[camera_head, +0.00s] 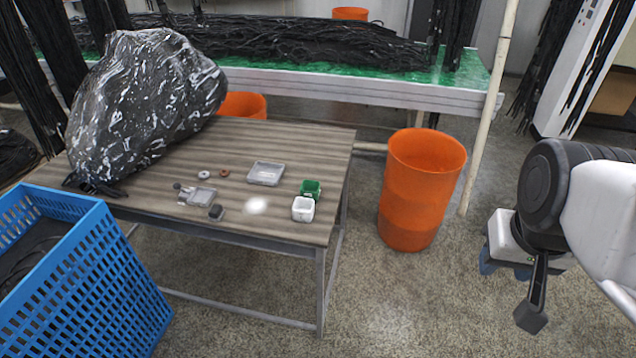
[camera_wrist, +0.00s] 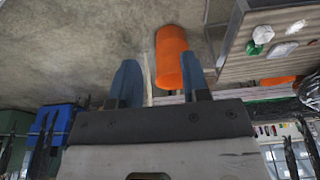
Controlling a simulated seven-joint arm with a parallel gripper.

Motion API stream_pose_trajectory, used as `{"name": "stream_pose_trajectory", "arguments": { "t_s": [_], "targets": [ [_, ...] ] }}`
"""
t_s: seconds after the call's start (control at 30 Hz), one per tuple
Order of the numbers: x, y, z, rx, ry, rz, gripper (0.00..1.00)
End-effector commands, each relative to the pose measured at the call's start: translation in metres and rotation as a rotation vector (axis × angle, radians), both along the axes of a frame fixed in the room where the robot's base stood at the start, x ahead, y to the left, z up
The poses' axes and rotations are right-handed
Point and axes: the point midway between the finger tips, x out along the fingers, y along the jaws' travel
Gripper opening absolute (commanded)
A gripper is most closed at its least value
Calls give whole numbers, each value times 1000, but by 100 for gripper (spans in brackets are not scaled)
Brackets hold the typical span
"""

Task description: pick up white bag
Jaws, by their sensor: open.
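A small, pale white patch (camera_head: 256,205), perhaps the white bag, lies on the wooden table among small items. It is blurred, so its shape is unclear; a white object also shows in the wrist view (camera_wrist: 296,26) at the upper right. A large, shiny dark plastic bag with white glints (camera_head: 145,105) sits at the table's left. My gripper (camera_head: 506,268) is right of the table, well apart from it. In the wrist view its blue fingers (camera_wrist: 158,62) are spread with nothing between them.
The striped table (camera_head: 300,150) holds a white box (camera_head: 303,209), a green box (camera_head: 311,189) and a clear case (camera_head: 266,173). An orange bin (camera_head: 420,190) and a pale post (camera_head: 488,110) stand between the table and my gripper. A blue crate (camera_head: 90,285) is at left.

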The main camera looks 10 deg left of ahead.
Motion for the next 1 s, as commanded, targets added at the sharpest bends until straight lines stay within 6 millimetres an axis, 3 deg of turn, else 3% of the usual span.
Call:
{"name": "stream_pose_trajectory", "arguments": {
  "t_s": [0.27,0.5,0.83,1.0],
  "targets": [
    [0,0,0,0,0,0,43],
    [0,0,0,0,0,0,79],
    [2,0,0,-2,-2,1,79],
    [15,-3,0,-24,-24,10,79]
  ]
}}
